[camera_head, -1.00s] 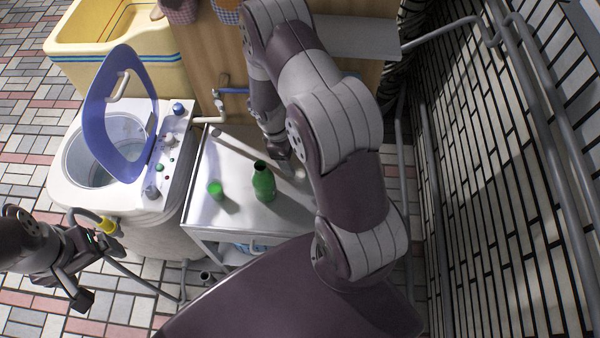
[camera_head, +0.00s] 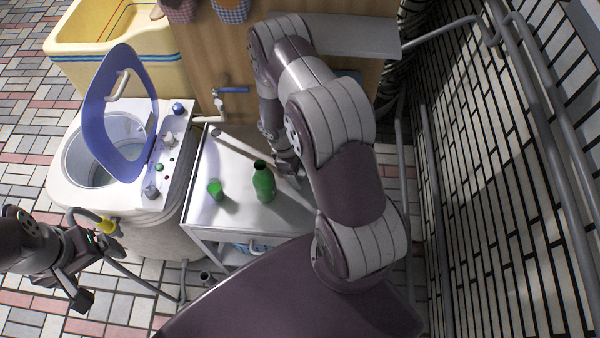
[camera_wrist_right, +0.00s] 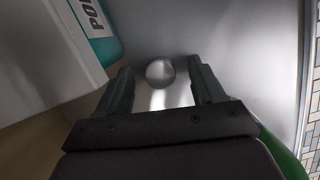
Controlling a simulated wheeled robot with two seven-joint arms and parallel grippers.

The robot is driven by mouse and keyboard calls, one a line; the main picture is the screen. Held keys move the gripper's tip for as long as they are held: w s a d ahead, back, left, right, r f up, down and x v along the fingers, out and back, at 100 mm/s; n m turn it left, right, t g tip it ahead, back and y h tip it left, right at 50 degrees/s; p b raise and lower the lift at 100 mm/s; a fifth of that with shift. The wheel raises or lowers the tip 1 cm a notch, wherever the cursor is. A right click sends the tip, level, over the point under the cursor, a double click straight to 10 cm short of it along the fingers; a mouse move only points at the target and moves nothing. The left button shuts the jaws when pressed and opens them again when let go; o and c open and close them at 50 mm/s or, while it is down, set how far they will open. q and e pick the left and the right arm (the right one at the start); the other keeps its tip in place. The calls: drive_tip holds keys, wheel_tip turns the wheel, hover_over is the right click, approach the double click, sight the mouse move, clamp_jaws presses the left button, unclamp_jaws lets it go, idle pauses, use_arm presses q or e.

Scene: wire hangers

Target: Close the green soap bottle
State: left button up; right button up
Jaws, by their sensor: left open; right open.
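The green bottle (camera_head: 264,183) stands upright on the metal table, with a dark open-looking mouth. A small round pale thing (camera_wrist_right: 159,73), possibly its cap, lies on the metal surface in the right wrist view. My right gripper (camera_wrist_right: 163,78) is open, with its two fingers on either side of this round thing and a gap to each. In the head view my right gripper (camera_head: 291,172) is just right of the bottle and hides the round thing. A green edge, likely the bottle (camera_wrist_right: 283,150), shows at lower right. My left gripper (camera_head: 97,272) is open and empty at lower left, away from the table.
A white and teal box (camera_wrist_right: 95,30) is close to the left finger in the wrist view. A washing machine (camera_head: 95,190) with raised blue lid stands left. A tap (camera_head: 232,90) is behind.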

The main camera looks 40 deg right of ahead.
drive_tip(key=c, duration=1.1)
drive_tip(key=shift+r, duration=0.1)
drive_tip(key=shift+r, duration=0.6)
wheel_tip(320, 180, up, 3)
drive_tip(key=shift+r, duration=0.1)
drive_tip(key=s+a+r, duration=0.3)
drive_tip(key=s+r, duration=0.3)
drive_tip(key=s, duration=0.5)
drive_tip(key=shift+a+r+b, duration=0.25)
drive_tip(key=shift+a+b, duration=0.1)
drive_tip(key=shift+b, duration=0.1)
